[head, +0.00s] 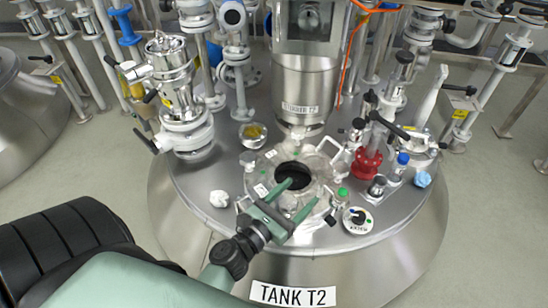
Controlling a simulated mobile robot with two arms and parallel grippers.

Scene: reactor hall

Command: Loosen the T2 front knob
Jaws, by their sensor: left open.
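The tank T2 (215,228) is a round steel vessel with a "TANK T2" label (292,294) on its front. On its top is a round manway lid (262,178) with a dark round glass (293,174) at its middle. Small clamps and dark handles sit around the lid's rim. My left gripper (299,195) is green and open, with its two fingers over the front part of the lid. It is empty as far as I see. I cannot make out the front knob; the gripper may hide it. My right gripper is not in view.
A steel stirrer column (303,85) stands behind the lid. A white crumpled piece (219,199) and a round white dial (357,219) lie near the tank's front edge.

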